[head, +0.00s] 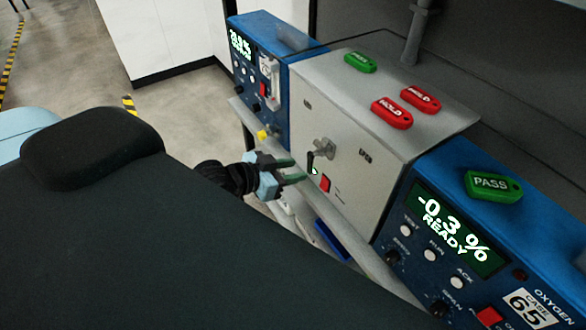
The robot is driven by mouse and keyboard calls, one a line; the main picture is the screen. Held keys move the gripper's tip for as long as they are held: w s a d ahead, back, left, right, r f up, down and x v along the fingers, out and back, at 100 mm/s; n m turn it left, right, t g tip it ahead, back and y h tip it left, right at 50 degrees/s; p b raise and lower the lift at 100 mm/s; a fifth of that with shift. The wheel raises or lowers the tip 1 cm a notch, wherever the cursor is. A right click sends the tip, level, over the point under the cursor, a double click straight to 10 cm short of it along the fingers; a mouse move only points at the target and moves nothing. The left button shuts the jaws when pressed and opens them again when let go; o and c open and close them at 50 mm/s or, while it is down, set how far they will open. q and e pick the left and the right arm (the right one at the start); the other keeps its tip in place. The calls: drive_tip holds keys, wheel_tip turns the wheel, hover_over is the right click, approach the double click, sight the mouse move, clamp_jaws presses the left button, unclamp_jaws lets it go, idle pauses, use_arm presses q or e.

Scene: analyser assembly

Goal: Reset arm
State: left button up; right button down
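My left gripper (298,170) shows in the middle of the head view, in front of the grey metal box (345,110). Its two green-tipped fingers are apart with a gap between them, and I see nothing held in it. The fingertips are close to the lower left of the box's front, near a black switch with a small green light (312,168) and a red button (324,184). I cannot tell whether they touch. A metal latch or key (323,148) sits just above. My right gripper is not in view.
A blue analyser (256,70) stands left of the box; another (460,220), reading -0.3 % READY, stands right. A green PASS tag (492,186) lies on the right one. Green (360,62) and red tags (392,112) lie on the box. Open floor (175,120) shows at left.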

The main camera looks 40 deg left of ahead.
use_arm(q)
drive_tip(key=s+d+f+n+g+y, duration=0.1)
drive_tip(key=s+d+f, duration=0.3)
drive_tip(key=s+f, duration=0.6)
drive_tip(key=s+d+f+n+g+y, duration=0.1)
drive_tip(key=s+d+f, duration=0.3)
drive_tip(key=s+f, duration=0.7)
drive_tip(key=shift+s+f+g+y, duration=0.15)
drive_tip(key=shift+f+g+y, duration=0.35)
drive_tip(key=shift+f, duration=0.05)
drive_tip(key=shift+d, duration=0.1)
